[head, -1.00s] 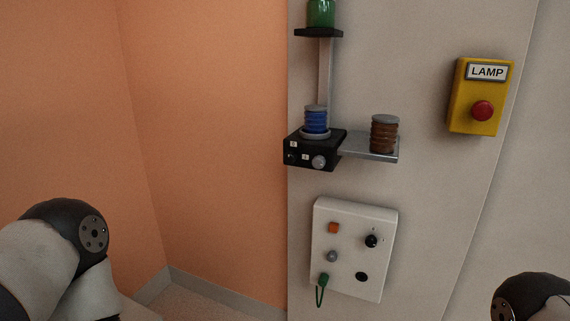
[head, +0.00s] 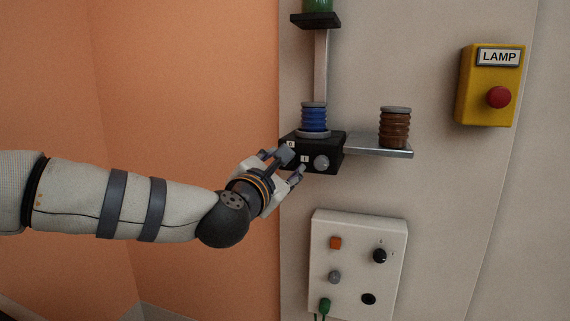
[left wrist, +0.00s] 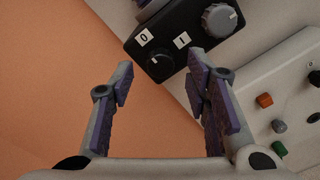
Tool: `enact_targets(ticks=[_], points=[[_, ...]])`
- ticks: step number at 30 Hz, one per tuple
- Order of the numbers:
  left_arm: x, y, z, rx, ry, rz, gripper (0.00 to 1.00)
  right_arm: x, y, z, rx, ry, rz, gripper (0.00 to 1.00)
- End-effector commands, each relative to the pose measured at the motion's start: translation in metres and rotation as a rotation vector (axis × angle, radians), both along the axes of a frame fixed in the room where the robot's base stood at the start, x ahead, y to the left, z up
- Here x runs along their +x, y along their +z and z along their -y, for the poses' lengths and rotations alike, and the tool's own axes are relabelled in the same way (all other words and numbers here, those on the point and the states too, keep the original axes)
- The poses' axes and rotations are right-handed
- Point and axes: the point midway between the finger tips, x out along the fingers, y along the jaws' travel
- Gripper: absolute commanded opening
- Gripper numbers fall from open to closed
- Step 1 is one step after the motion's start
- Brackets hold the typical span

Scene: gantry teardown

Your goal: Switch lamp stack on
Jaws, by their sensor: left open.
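The lamp stack's black base box (head: 332,140) is on the wall, with a blue ribbed lamp segment (head: 314,119) on top. Its front has labels "0" and "I". In the left wrist view a small black rotary switch (left wrist: 160,64) sits below and between these labels, beside a larger grey knob (left wrist: 219,19). The switch's pale mark is too small to read surely. My left gripper (head: 294,164) is open and empty in front of the box's left part, hiding the switch in the head view. In the wrist view the switch shows between the fingertips (left wrist: 162,74), beyond them. My right gripper is out of view.
A brown ribbed piece (head: 394,127) stands on a metal shelf (head: 380,149). A green piece (head: 318,5) stands on a black shelf above. A white control panel (head: 345,225) hangs below. A yellow LAMP box (head: 483,110) with a red button is at right.

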Motion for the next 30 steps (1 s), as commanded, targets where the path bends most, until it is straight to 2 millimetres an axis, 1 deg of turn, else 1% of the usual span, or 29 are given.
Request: enact_targets(ticks=[1,3,6,14,15,17,18,20,21,30], points=[[0.008,-0.001,0.003,0.001,0.0,0.0,0.43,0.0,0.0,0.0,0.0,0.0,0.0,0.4],[0.016,0.0,0.006,0.001,0.0,0.0,0.43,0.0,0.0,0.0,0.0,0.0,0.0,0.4],[0.023,-0.001,0.008,0.0,-0.001,-0.001,0.43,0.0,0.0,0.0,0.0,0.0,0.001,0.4],[0.026,-0.001,0.009,0.002,-0.001,-0.002,0.43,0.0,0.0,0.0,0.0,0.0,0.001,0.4],[0.026,-0.001,0.009,0.002,-0.001,-0.002,0.41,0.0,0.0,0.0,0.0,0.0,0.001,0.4],[0.026,-0.001,0.009,0.002,-0.001,-0.002,0.27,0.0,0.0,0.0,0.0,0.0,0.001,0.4],[0.026,-0.001,0.009,0.002,-0.001,-0.002,0.18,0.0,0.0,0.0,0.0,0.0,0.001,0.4],[0.026,-0.001,0.009,0.002,-0.001,-0.002,0.05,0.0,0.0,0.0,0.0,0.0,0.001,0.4],[0.026,-0.001,0.009,0.002,-0.001,-0.002,0.0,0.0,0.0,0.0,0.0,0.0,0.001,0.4],[0.026,-0.001,0.009,0.024,-0.001,0.006,0.0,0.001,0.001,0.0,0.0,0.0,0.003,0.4]])
